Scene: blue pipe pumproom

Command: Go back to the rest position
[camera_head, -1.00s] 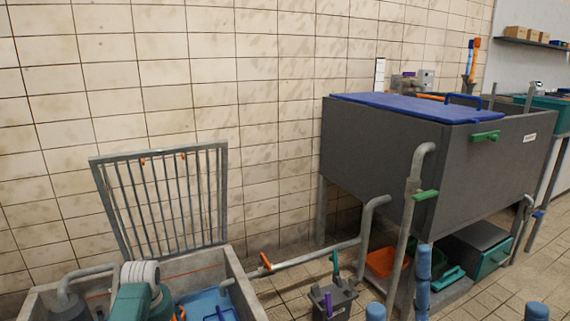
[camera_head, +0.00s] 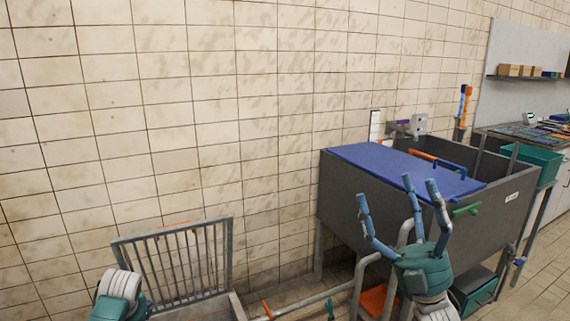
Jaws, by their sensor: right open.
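My right gripper (camera_head: 405,215) is in front of the large grey tank at the right. Its blue fingers point up and are spread apart, with nothing between them. Its teal palm hides part of the tank's front and the pipes there. At the lower left a teal and white part of my left arm (camera_head: 122,290) shows at the picture's edge. My left gripper's fingers are not in view.
The grey tank (camera_head: 345,205) has a blue lid (camera_head: 400,168) and a green handle (camera_head: 466,210). A metal grate (camera_head: 185,262) leans at the lower left. A teal bin (camera_head: 538,160) and a shelf with boxes (camera_head: 515,71) are at the right.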

